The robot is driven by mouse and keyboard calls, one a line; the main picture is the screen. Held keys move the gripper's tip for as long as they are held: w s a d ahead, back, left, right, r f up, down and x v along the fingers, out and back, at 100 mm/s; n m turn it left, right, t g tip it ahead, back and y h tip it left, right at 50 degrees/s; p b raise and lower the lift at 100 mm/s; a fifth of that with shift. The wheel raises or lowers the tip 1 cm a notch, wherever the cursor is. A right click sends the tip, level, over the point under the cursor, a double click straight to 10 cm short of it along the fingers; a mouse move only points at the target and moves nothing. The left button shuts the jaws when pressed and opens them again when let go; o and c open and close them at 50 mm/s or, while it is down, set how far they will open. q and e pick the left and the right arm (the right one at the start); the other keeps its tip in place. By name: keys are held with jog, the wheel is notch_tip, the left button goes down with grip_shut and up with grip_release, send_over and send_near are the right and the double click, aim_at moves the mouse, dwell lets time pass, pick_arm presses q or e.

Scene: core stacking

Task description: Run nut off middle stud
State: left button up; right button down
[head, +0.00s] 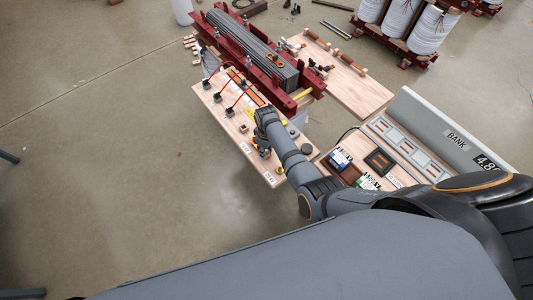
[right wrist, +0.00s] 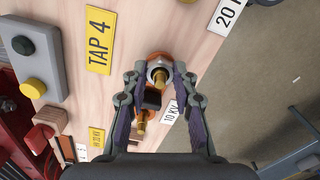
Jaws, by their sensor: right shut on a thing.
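My right gripper (head: 261,149) reaches down over the near part of a wooden board (head: 222,99). In the right wrist view its two fingers (right wrist: 159,78) stand on either side of a metal nut (right wrist: 157,67) at the top of an orange-collared terminal and are shut on it. A brass stud (right wrist: 162,77) shows in the middle of the nut. Another brass piece (right wrist: 140,130) and a dark block (right wrist: 152,99) show between the fingers. A "10 KV" label (right wrist: 169,116) lies beside them, partly hidden. My left gripper is in neither view.
In the head view, a red-framed core (head: 252,48) stands behind the board, and a bench (head: 398,152) with small boxes stands right.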

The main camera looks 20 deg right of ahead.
jog(key=shift+r+n+p, duration=0.2)
jog(key=shift+n+p, duration=0.35)
jog(key=shift+n, duration=0.25)
jog(key=shift+n+p, duration=0.45)
jog(key=shift+n, duration=0.55)
jog(key=shift+f+n, duration=0.2)
jog(key=shift+n, duration=0.2)
jog(key=shift+r+n+p, duration=0.15)
jog(key=shift+n+p, duration=0.45)
jog(key=shift+n, duration=1.7)
